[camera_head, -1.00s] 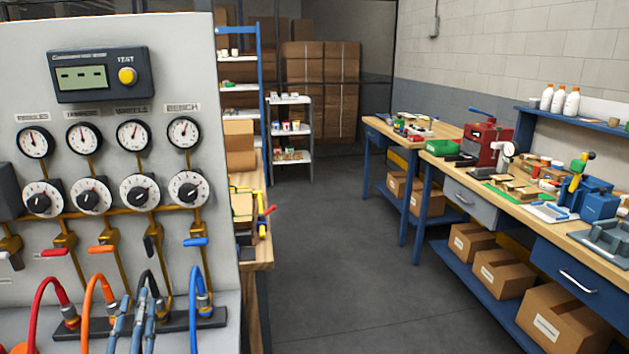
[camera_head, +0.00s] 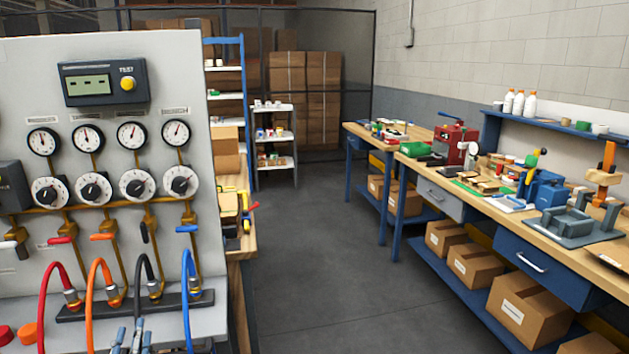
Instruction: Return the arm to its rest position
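My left gripper (camera_head: 128,337) shows at the bottom edge, in front of the grey test panel (camera_head: 25,90). Only its grey-blue fingertips are in view. A gap shows between them and I see nothing held. The arm behind them is out of frame. My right gripper is not in view.
A wooden bench (camera_head: 243,255) stands just behind the panel's right edge. A long blue workbench (camera_head: 480,217) with tools and boxes runs along the right wall. The grey floor (camera_head: 320,270) between them is clear. A white shelf (camera_head: 276,165) stands at the back.

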